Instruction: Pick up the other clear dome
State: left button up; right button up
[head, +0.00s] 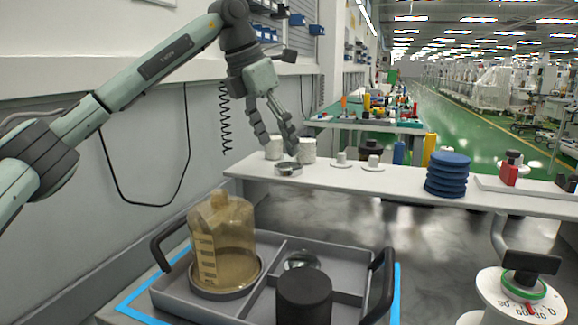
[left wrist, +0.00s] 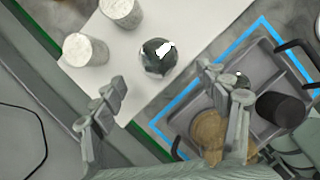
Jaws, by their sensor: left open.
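A small clear, shiny dome (head: 288,168) sits on the white shelf just below my left gripper (head: 279,144). In the left wrist view the dome (left wrist: 157,58) is round, with a bright glint, ahead of the fingertips (left wrist: 163,80). My left gripper is open and empty, its fingers pointing down, apart from the dome. A second clear dome (head: 301,260) lies in a compartment of the grey tray (head: 262,301); the black cylinder partly hides it from the head. My right gripper is not in view.
Two whitish cylinders (head: 273,148) (head: 307,150) stand close behind the shelf dome. Two small white knobbed pieces and a blue disc stack (head: 447,175) stand farther right on the white shelf (head: 400,187). The tray holds an amber jar (head: 222,240) and a black cylinder (head: 304,298).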

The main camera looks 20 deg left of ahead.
aim_at(285, 155)
pick_arm(q)
jog(key=x, duration=0.5)
jog(key=shift+w+d+r, duration=0.1)
jog(key=shift+w, duration=0.2)
jog(key=c, duration=1.3)
jog(key=shift+o, duration=0.2)
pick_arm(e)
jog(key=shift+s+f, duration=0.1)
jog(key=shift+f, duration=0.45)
pick_arm(q)
jog(key=shift+r, duration=0.2)
